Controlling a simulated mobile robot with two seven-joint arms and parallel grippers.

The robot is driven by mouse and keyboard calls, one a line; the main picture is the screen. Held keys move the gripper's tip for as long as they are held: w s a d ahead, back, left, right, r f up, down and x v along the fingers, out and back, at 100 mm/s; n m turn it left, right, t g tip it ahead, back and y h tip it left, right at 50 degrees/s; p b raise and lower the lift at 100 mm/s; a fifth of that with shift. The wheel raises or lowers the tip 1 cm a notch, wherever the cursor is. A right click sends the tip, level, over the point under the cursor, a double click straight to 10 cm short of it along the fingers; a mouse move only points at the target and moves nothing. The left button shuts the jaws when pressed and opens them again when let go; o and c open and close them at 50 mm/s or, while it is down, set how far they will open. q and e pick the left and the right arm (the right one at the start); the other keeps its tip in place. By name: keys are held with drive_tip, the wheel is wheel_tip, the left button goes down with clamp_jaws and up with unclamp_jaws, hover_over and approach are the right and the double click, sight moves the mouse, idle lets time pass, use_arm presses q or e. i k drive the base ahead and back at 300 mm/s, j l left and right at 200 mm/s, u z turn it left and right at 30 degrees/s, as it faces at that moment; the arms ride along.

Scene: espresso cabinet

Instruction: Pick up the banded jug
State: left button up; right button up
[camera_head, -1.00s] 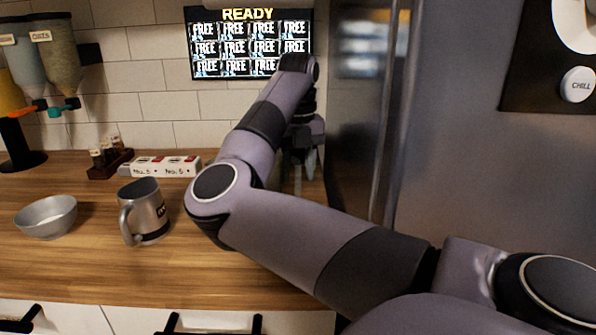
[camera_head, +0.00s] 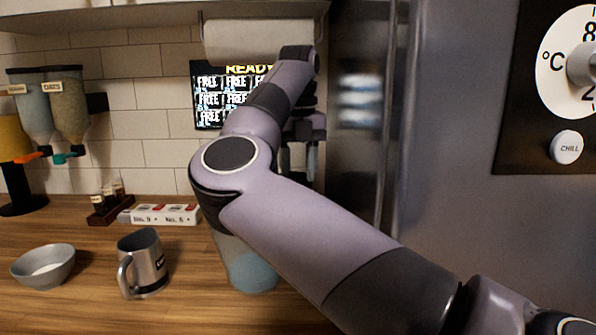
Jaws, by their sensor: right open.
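A grey metal mug-like vessel (camera_head: 143,262) stands upright on the wooden counter, with its handle at the front left and a dark label on its right side. A pale see-through vessel with a blue lower part (camera_head: 250,272) stands to its right, mostly hidden behind my right arm. I cannot tell for sure which of the two is the banded jug. My right gripper (camera_head: 299,160) points down near the back wall, beside the fridge. It is open, its fingers are partly hidden by my arm, and it is apart from both vessels. My left gripper is not in view.
A grey bowl (camera_head: 44,267) sits left of the metal vessel. Behind are a small rack of jars (camera_head: 108,203), a white labelled box (camera_head: 160,214) and cereal dispensers (camera_head: 68,110). A paper roll (camera_head: 255,40) hangs above the screen (camera_head: 208,100). The steel fridge (camera_head: 450,190) bounds the right.

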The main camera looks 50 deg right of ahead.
sight(143, 272)
drive_tip(key=k+j, duration=0.25)
drive_tip(key=j, duration=0.15)
drive_tip(key=k+j, duration=0.25)
drive_tip(key=j, duration=0.2)
drive_tip(key=k+j, duration=0.25)
drive_tip(key=j, duration=0.15)
drive_tip(key=k+j, duration=0.25)
drive_tip(key=j, duration=0.2)
